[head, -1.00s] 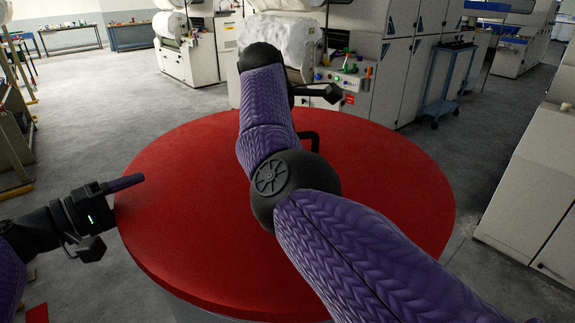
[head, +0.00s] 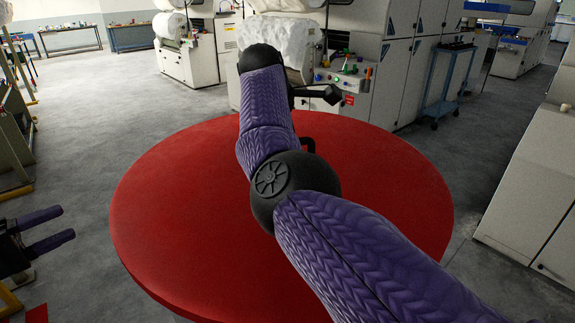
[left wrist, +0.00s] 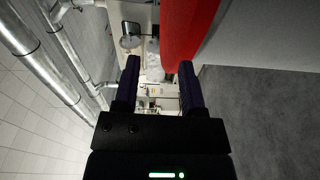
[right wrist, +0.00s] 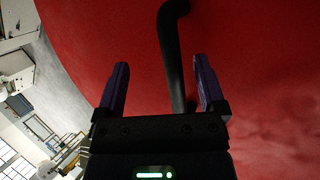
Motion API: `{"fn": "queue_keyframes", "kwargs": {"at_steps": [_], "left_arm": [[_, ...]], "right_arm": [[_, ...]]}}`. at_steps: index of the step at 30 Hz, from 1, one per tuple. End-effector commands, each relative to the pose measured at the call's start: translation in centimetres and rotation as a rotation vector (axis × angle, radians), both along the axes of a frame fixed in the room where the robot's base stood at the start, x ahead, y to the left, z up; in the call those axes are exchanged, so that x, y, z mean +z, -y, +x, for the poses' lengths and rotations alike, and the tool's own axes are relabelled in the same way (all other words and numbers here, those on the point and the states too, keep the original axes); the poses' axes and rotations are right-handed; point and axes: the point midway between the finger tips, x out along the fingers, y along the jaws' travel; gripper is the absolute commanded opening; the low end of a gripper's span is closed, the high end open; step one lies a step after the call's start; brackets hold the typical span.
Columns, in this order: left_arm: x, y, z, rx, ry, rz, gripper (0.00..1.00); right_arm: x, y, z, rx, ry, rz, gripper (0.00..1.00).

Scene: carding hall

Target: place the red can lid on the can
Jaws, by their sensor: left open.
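The red can lid (head: 175,215) is a large red disc with a black handle (head: 309,145), below and in front of me. My right arm crosses over it and hides its middle. In the right wrist view the black handle (right wrist: 172,55) stands between the fingers of my right gripper (right wrist: 162,90), with red showing between the left finger and the handle. My left gripper (head: 48,229) is open and empty, left of the lid and apart from it. The lid's red edge (left wrist: 190,30) shows in the left wrist view. The can is not clearly seen under the lid.
White and grey carding machines (head: 400,65) stand behind the lid. A grey cabinet (head: 535,195) stands at the right and a blue cart (head: 445,85) at the back right. Grey floor (head: 95,115) is clear at the left.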

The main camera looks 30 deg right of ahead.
Motion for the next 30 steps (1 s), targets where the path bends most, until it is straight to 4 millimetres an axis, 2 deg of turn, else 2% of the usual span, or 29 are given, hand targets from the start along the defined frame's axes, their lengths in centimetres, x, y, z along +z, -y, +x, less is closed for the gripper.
{"fn": "queue_keyframes", "kwargs": {"at_steps": [8, 11, 18, 21, 24, 30], "left_arm": [[0.0, 0.0, 0.0, 0.0, 0.0, 0.0, 0.53], [0.0, 0.0, 0.0, 0.0, 0.0, 0.0, 0.53], [0.0, 0.0, 0.0, 0.0, 0.0, 0.0, 0.53], [0.0, 0.0, 0.0, 0.0, 0.0, 0.0, 0.53], [0.0, 0.0, 0.0, 0.0, 0.0, 0.0, 0.53], [0.0, 0.0, 0.0, 0.0, 0.0, 0.0, 0.53]], "right_arm": [[0.2, -0.1, 0.0, 0.0, 0.0, 0.0, 0.9], [1.5, -0.7, -0.4, 0.001, 0.003, 0.0, 0.9], [7.4, -3.5, -2.2, 0.003, 0.004, 0.001, 0.9], [9.1, -4.3, -2.8, 0.002, 0.002, 0.001, 0.9], [10.1, -4.7, -3.2, 0.002, 0.001, 0.0, 0.9], [10.5, -4.9, -3.3, 0.001, -0.001, 0.0, 0.9]]}}
